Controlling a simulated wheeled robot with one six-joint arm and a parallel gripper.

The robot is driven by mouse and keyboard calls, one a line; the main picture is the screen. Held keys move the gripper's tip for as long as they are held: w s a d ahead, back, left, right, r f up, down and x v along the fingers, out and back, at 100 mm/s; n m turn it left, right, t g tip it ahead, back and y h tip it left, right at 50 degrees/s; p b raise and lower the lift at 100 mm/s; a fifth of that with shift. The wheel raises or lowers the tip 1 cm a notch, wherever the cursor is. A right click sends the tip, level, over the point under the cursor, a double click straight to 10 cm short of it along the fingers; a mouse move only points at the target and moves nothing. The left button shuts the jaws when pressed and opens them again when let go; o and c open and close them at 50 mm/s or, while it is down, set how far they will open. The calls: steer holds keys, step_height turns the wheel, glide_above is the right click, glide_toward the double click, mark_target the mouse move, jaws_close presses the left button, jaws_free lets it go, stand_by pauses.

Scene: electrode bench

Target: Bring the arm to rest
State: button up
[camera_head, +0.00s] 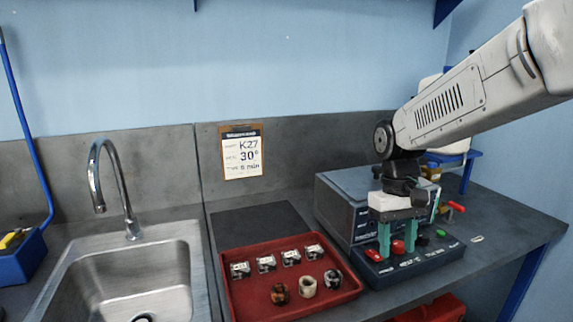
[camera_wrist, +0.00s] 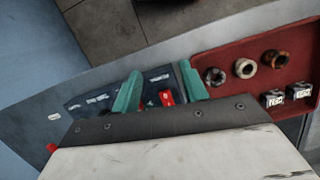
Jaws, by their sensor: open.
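My gripper (camera_head: 398,246) hangs at the right with its teal fingers pointing down over the dark control box (camera_head: 440,256). The fingers are apart, and nothing is held between them. A red switch (camera_head: 398,247) on the box shows between the fingers. In the wrist view my gripper (camera_wrist: 158,86) has its two teal fingers spread, with the red switch (camera_wrist: 166,98) showing between them. I cannot tell whether the fingertips touch the box. My arm reaches in from the upper right.
A grey machine (camera_head: 338,211) stands right behind the box. A red tray (camera_head: 245,309) with several small labelled blocks and three rings lies to the left. A steel sink (camera_head: 120,275) with a tap is at the far left.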

steer(key=s+d+r+m+t, duration=0.1)
steer(key=s+r+t, duration=0.1)
steer(key=s, duration=0.9)
steer(key=s+d+r+m+t, duration=0.1)
steer(key=s+d+r+t, duration=0.1)
steer(key=s, duration=0.9)
steer(key=shift+s+y, duration=0.15)
steer(key=shift+y, duration=0.15)
